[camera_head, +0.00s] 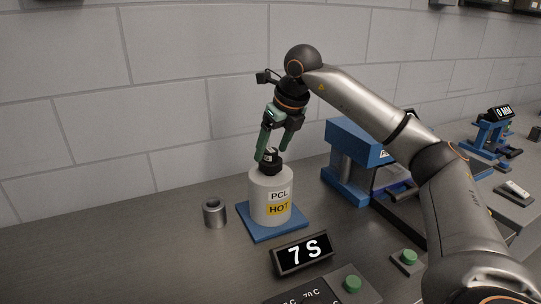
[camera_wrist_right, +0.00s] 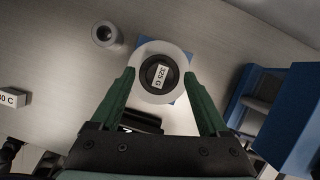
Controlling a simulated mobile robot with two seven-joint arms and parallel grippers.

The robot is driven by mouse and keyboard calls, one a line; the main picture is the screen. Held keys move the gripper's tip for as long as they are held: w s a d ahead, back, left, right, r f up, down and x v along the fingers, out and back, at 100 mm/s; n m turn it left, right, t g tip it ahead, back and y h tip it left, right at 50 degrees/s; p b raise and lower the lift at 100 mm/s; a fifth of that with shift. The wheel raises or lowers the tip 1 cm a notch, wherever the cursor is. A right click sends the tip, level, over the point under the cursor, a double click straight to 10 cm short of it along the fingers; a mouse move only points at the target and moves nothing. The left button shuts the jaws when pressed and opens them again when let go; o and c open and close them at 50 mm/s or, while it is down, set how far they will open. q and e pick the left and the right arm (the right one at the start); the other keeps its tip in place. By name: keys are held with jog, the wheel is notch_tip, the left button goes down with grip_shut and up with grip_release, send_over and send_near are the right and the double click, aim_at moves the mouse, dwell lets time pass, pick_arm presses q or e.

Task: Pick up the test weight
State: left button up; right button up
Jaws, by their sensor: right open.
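The test weight (camera_head: 270,163) is a dark knobbed piece on top of a white drum (camera_head: 270,196) labelled "PCL" and "HOT". In the right wrist view the weight (camera_wrist_right: 158,75) is a dark disc with a "325 G" label, in the middle of the drum's pale top (camera_wrist_right: 143,88). My right gripper (camera_head: 272,156) is just above the drum, around or close over the weight. In the right wrist view its green fingers (camera_wrist_right: 160,72) are spread apart, one on each side of the weight. Contact cannot be made out. My left gripper is not in view.
The drum stands on a blue plate (camera_head: 253,233). A "7 S" display (camera_head: 302,252) and green buttons (camera_head: 352,284) are in front. A blue press (camera_head: 350,150) stands to the right. The counter at left is clear.

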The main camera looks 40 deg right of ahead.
jog(key=shift+c, duration=0.3)
grip_shut()
dwell(0.3)
